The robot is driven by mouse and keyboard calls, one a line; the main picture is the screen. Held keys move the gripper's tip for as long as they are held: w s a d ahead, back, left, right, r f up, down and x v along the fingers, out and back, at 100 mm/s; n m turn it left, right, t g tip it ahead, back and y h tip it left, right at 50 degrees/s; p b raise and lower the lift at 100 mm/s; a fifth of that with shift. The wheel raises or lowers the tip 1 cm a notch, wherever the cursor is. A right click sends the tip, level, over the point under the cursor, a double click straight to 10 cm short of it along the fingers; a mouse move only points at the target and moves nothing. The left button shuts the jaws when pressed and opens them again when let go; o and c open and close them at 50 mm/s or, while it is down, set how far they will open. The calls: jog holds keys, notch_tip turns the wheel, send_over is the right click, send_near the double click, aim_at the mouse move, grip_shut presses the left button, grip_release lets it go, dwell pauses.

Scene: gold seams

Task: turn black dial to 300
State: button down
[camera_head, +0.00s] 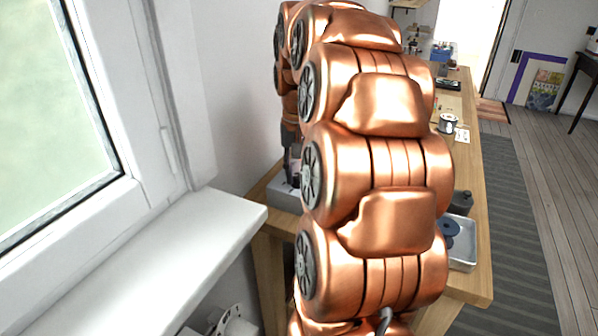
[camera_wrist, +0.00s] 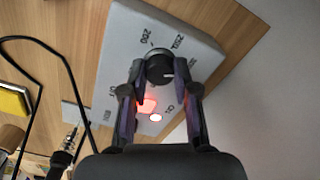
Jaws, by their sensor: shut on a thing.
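The black dial (camera_wrist: 159,66) sits on a light grey box (camera_wrist: 118,45) in the wrist view. A short pale mark shows on the dial's lower right side. Printed numbers surround it; one reads 200 and another looks like 250, the rest are too small or hidden. My gripper (camera_wrist: 160,72) has one finger on each side of the dial and is shut on it. Below the dial, between the fingers, are a red lit patch (camera_wrist: 147,105) and a small white disc (camera_wrist: 155,117). In the head view the grey box (camera_head: 283,195) shows partly; my copper arm hides the dial.
The box stands on a wooden bench (camera_head: 470,283) beside a wall and a white windowsill (camera_head: 165,250). A metal tray (camera_head: 463,258) with dark discs lies to the right of my arm. In the wrist view a black cable (camera_wrist: 62,62) loops at left near a yellow object (camera_wrist: 12,101).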

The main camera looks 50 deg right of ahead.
aim_at(299, 176)
jog(key=c, duration=0.9)
grip_release()
jog(key=shift+o, duration=0.2)
jog(key=shift+r, duration=3.75)
